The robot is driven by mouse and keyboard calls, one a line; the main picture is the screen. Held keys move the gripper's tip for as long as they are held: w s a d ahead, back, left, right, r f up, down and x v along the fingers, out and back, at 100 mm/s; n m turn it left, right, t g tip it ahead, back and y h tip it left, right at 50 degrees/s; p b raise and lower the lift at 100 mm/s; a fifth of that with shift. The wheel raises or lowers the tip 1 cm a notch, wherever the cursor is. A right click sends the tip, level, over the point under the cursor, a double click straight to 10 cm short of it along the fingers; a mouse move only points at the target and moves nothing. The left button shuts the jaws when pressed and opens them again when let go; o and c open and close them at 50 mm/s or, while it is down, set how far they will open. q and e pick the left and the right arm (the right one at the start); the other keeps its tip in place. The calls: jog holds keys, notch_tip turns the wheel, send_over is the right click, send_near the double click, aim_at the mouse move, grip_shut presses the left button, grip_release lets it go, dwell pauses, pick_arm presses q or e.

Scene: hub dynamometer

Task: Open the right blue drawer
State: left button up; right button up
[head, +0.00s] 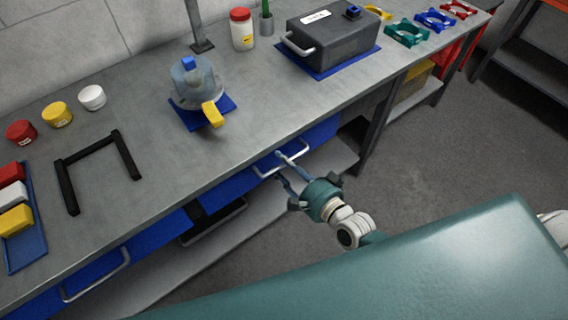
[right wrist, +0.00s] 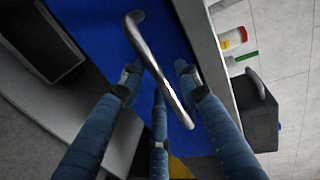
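The right blue drawer (head: 322,133) is under the front edge of the grey workbench and looks shut. Its silver bar handle (head: 297,148) also runs diagonally across the right wrist view (right wrist: 153,62), in front of the blue drawer face (right wrist: 98,22). My right gripper (head: 284,168) reaches the handle from the front. In the right wrist view its blue fingers (right wrist: 158,75) stand apart on both sides of the bar, with gaps visible; firm contact cannot be made out. My left gripper is not in view.
A left blue drawer with a silver handle (head: 96,276) is further left. The workbench top (head: 150,205) carries a black frame (head: 98,163), jars, a dark grey case (head: 335,48) and coloured parts. A lower shelf (head: 215,255) runs below. Floor (head: 450,140) to the right is clear.

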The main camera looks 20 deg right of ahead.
grip_shut()
dwell(0.3)
